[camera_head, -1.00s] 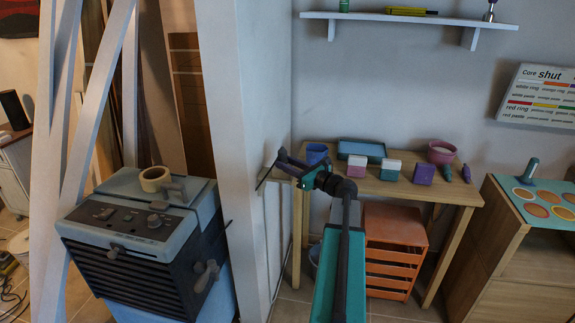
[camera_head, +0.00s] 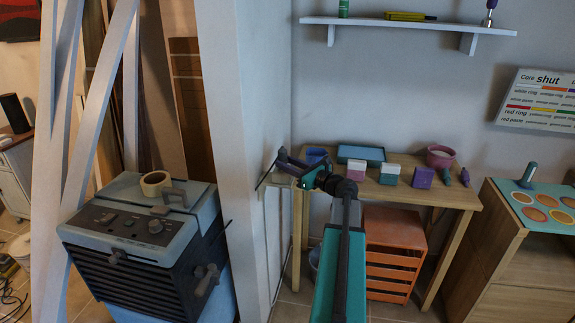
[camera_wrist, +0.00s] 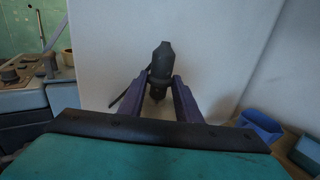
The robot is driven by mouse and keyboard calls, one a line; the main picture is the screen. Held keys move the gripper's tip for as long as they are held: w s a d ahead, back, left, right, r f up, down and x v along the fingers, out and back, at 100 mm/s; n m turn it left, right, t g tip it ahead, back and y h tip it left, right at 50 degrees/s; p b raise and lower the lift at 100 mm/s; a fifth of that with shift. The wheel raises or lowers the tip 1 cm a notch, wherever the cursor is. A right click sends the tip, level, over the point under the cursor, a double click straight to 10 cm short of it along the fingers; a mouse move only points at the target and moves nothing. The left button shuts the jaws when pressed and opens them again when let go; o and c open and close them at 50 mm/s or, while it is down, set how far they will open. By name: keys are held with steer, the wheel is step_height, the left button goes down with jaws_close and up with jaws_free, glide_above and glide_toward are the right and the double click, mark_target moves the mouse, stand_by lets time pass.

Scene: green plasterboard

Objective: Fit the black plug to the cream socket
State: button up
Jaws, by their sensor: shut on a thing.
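My gripper (camera_wrist: 162,84) is shut on the black plug (camera_wrist: 161,62) in the wrist view. The plug is dark and sits between two purple fingers, its narrower end pointing up in that picture, in front of a pale upright surface. A thin dark cable shows to its left. In the head view my gripper (camera_head: 284,161) is beside the white pillar, near the table's left end. The plug is too small and dark to make out clearly there. I cannot make out the cream socket in either view; the gripper or plug may hide it.
The white pillar (camera_head: 233,150) stands close left of my gripper. A wooden table (camera_head: 410,192) with a blue tray (camera_head: 361,154), small boxes and a pink bowl (camera_head: 440,156) is to the right. A grey machine (camera_head: 130,235) stands left. A wall shelf (camera_head: 410,23) is above.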

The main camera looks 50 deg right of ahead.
steer(key=shift+f+b, duration=0.65)
steer(key=shift+f, duration=0.8)
stand_by(0.6)
steer(key=o, duration=1.1)
steer(key=shift+o, duration=0.2)
steer(key=shift+s+f, duration=0.1)
steer(key=shift+s, duration=0.05)
steer(key=shift+s, duration=0.15)
steer(key=s+b, duration=0.2)
steer(key=s, duration=1.1)
steer(key=shift+s+d+r+b, duration=0.15)
steer(key=shift+s+r+b, duration=0.05)
steer(key=shift+r+b, duration=0.1)
